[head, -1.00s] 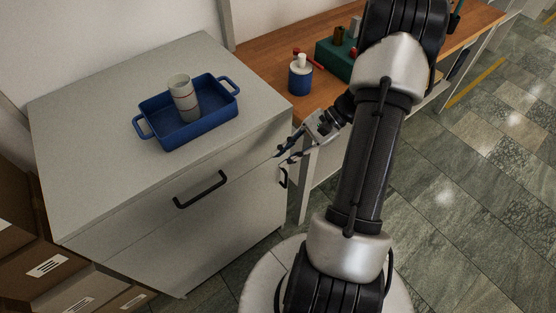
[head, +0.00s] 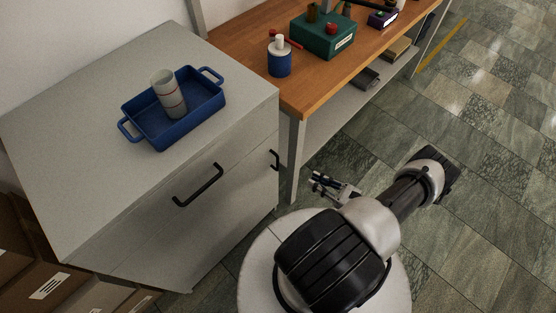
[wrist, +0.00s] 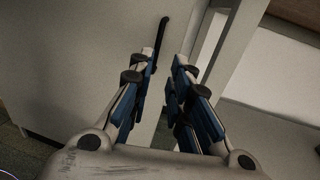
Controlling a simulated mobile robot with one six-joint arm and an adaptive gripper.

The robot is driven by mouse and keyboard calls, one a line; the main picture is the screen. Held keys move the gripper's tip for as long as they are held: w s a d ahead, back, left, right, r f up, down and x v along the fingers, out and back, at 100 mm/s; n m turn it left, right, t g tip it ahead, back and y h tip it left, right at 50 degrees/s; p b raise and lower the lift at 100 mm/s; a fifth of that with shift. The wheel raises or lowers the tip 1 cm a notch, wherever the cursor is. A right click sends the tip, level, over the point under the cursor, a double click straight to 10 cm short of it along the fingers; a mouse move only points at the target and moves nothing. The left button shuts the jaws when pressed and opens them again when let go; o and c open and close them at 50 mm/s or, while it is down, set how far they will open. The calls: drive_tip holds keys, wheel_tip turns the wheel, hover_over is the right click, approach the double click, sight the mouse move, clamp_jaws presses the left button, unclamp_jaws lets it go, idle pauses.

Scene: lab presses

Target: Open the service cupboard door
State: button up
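The service cupboard (head: 130,255) is a grey cabinet, and its front door (head: 235,205) looks closed flush below a drawer front. A short black upright door handle (head: 275,160) sits near the door's right edge; in the wrist view the handle (wrist: 161,45) shows just beyond my fingertips. My gripper (head: 316,184) is in front of and to the right of the handle, apart from it in the head view. In the wrist view my gripper (wrist: 164,58) is open, with a gap between its blue-padded fingers and nothing between them.
A longer black drawer handle (head: 198,187) is at the upper front. A blue tray (head: 188,133) with a cup (head: 169,94) stands on the cupboard top. A wooden bench (head: 310,98) with a grey leg (head: 295,160) adjoins at right. Boxes (head: 40,285) are at left; floor at right is clear.

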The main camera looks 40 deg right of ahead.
drive_tip(key=b, duration=0.2)
hover_over(278, 169)
drive_tip(key=shift+w+d, duration=0.15)
drive_tip(key=shift+w, duration=0.15)
drive_tip(key=shift+c, duration=0.2)
clamp_jaws()
